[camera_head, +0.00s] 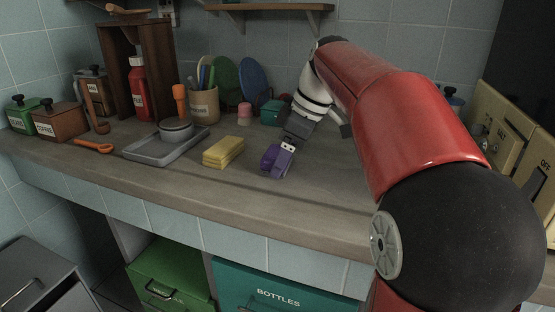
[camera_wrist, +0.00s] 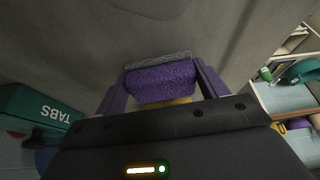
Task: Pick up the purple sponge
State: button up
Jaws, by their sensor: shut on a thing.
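The purple sponge (camera_head: 268,157) is in the middle of the counter in the head view, at the end of my gripper (camera_head: 280,160). In the wrist view the purple sponge (camera_wrist: 160,82) sits between the two purple fingers of my gripper (camera_wrist: 163,85), with a grey layer along its far edge. My gripper is shut on it. In the head view part of the sponge is hidden by a finger. I cannot tell whether the sponge touches the counter.
A yellow sponge (camera_head: 224,152) lies just left of the purple one. A grey tray (camera_head: 150,153) with a pot (camera_head: 176,132) is further left. A teal box (camera_head: 271,112) and a pink item (camera_head: 245,113) stand behind. The counter (camera_head: 300,210) in front is clear.

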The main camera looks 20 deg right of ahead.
jog(key=shift+r, duration=0.1)
notch_tip(320, 180, up, 10)
jog(key=shift+f+p, duration=0.1)
jog(key=shift+p, duration=0.9)
